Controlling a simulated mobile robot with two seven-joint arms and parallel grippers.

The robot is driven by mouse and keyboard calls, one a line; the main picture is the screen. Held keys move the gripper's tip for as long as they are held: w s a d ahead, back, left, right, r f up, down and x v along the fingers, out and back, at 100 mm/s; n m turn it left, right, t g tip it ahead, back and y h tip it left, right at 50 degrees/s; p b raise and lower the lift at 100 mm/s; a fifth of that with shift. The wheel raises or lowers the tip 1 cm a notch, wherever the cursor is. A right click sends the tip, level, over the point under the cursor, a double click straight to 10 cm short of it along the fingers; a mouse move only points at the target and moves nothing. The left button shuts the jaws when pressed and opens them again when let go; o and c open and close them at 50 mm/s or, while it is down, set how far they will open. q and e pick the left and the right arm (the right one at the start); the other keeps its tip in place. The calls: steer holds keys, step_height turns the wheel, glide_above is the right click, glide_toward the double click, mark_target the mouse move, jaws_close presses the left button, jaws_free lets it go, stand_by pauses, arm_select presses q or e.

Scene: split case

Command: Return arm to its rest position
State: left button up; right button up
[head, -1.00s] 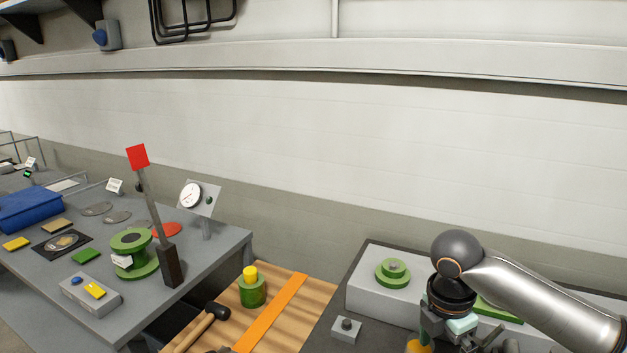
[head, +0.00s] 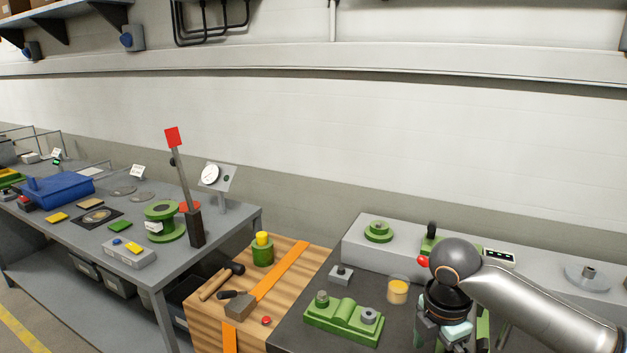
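My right arm comes in from the right, with its gripper (head: 441,335) pointing down over the dark right-hand bench (head: 300,338). Its fingers are cut off by the bottom edge and partly hidden by the wrist, so I cannot tell whether they are open or shut. A green split case part (head: 343,318) with two round fittings lies on the bench, left of and apart from the gripper. A cup with yellow contents (head: 397,291) stands beside the wrist. My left arm and gripper are out of view.
A grey raised shelf (head: 360,247) along the back carries green parts. A wooden block table (head: 205,305) holds mallets, an orange strip and a green canister (head: 262,250).

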steer(key=s+a+f+m+t+y, duration=0.25)
steer(key=a+f+m, duration=0.25)
steer(key=a+f, duration=0.3)
steer(key=s+a+f+m+t+y, duration=0.2)
steer(key=a+f+m+y, duration=0.3)
steer(key=f, duration=0.5)
steer(key=s+d+f+m+t+h, duration=0.4)
steer(key=s+d+f+m, duration=0.4)
steer(key=s, duration=0.5)
steer(key=shift+d+f+m, duration=0.2)
steer(key=shift+d+m, duration=0.15)
steer(key=shift+m, duration=0.35)
